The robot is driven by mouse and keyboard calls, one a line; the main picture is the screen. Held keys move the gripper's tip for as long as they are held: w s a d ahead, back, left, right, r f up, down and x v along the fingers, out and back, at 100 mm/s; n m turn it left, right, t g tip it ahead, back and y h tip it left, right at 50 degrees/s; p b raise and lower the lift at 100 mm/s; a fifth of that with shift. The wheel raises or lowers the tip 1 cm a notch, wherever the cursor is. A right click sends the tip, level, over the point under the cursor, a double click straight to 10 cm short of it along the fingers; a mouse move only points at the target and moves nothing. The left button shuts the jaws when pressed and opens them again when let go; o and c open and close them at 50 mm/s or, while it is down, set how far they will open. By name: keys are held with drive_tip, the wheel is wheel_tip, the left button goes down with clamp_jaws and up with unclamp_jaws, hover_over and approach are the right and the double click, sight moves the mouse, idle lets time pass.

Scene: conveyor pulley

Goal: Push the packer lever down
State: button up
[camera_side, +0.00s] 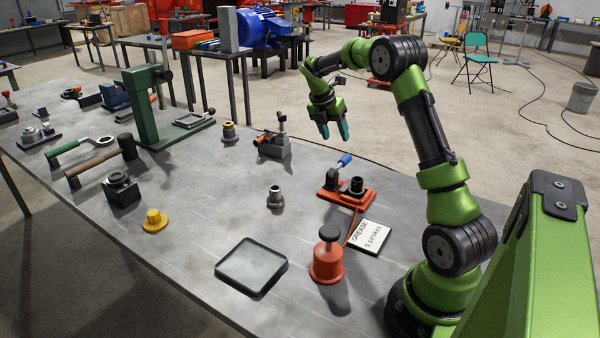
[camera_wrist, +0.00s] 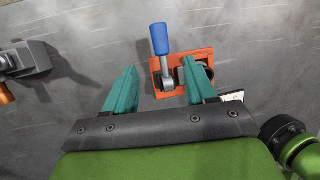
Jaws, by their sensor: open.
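The packer is an orange base (camera_side: 330,196) with a black round cup (camera_side: 357,185) on the right half of the table. Its lever has a blue handle (camera_side: 345,160) that slants upward in the side view. In the wrist view the blue handle (camera_wrist: 159,38) and its metal shank (camera_wrist: 167,70) lie ahead of and between the fingertips. My gripper (camera_side: 335,132) is in the air above and behind the packer, fingers pointing down. Its teal fingers stand apart with nothing between them, as the wrist view (camera_wrist: 163,85) also shows. The right finger partly covers the black cup in the wrist view.
A white card reading "GREASE 5 strokes" (camera_side: 369,237) and a red grease pot (camera_side: 327,262) are near the packer. A grey fixture (camera_side: 274,146) stands to its left, a small metal fitting (camera_side: 275,197) nearer. A shallow tray (camera_side: 251,266) sits in front. Table between them is clear.

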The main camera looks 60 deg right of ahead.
drive_tip(key=shift+v, duration=1.45)
drive_tip(key=s+a+r+m+t+y, duration=0.2)
drive_tip(key=s+a+m, duration=0.3)
drive_tip(key=a, duration=0.7)
drive_tip(key=s+a+r+m+t+y, duration=0.2)
drive_tip(key=s+a+r+m+t, duration=0.1)
drive_tip(key=a+m, duration=0.7)
drive_tip(key=s+a+r+m+t+y, duration=0.1)
drive_tip(key=s+a+m+t, duration=0.3)
drive_tip(key=a, duration=0.9)
drive_tip(key=s+r+m, duration=0.1)
drive_tip(key=s+m, duration=0.2)
drive_tip(key=shift+s+a+r+y, duration=0.25)
drive_tip(key=shift+s+a+y, duration=0.05)
drive_tip(key=shift+s+y, duration=0.1)
